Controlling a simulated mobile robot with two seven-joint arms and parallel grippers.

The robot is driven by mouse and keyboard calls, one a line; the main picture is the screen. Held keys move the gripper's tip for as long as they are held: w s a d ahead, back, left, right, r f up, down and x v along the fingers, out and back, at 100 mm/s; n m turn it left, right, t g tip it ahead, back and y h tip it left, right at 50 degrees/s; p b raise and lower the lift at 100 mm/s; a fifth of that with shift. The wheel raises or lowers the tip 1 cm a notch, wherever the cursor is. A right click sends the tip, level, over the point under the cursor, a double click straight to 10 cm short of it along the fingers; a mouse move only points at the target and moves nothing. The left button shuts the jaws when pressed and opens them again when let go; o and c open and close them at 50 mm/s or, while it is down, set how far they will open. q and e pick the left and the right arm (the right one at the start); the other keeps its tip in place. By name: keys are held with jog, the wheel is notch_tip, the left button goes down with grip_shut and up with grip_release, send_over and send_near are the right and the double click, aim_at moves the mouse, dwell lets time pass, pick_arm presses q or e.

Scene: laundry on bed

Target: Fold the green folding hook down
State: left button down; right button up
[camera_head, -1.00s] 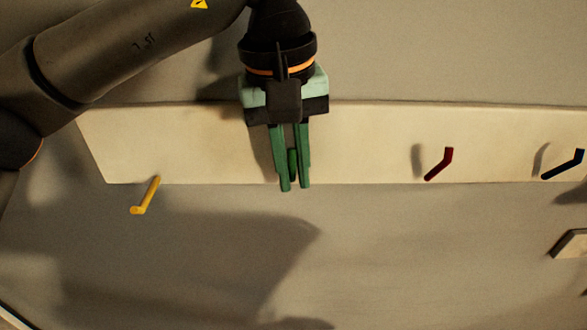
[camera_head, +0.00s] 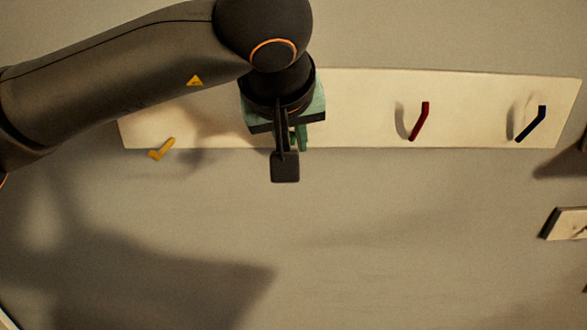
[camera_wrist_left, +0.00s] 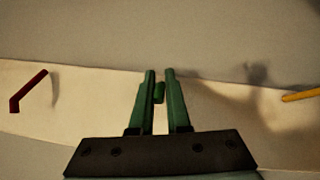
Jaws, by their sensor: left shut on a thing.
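The green folding hook (camera_wrist_left: 159,93) shows in the left wrist view as a short piece between the two green fingers of my left gripper (camera_wrist_left: 160,75). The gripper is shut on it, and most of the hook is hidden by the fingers. In the head view my left gripper (camera_head: 299,138) is in front of the pale board, and its dark wrist parts hide most of the fingers and the hook. How far the hook is folded cannot be told. My right gripper is not in view.
The pale board (camera_head: 360,120) runs across the wall. A yellow hook (camera_head: 161,150) is left of my gripper; a red hook (camera_head: 419,121) and a dark blue hook (camera_head: 531,123) are to the right. A smaller board (camera_head: 563,224) is at the lower right. The wall below is clear.

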pick_arm(q)
jog(key=t+b, duration=0.2)
jog(key=b, duration=0.1)
jog(key=f+t+b, duration=0.1)
jog(key=t+b, duration=0.1)
jog(key=b, duration=0.2)
jog(key=shift+f, duration=0.1)
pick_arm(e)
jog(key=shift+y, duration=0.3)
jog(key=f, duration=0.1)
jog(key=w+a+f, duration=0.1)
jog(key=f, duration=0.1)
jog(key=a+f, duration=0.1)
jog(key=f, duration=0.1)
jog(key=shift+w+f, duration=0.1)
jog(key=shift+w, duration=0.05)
pick_arm(q)
jog(key=c, duration=0.9)
grip_release()
jog(key=shift+a, duration=0.1)
jog(key=shift+s, duration=0.1)
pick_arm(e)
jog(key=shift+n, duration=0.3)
pick_arm(q)
jog(key=v, duration=1.2)
jog(key=shift+s, duration=0.2)
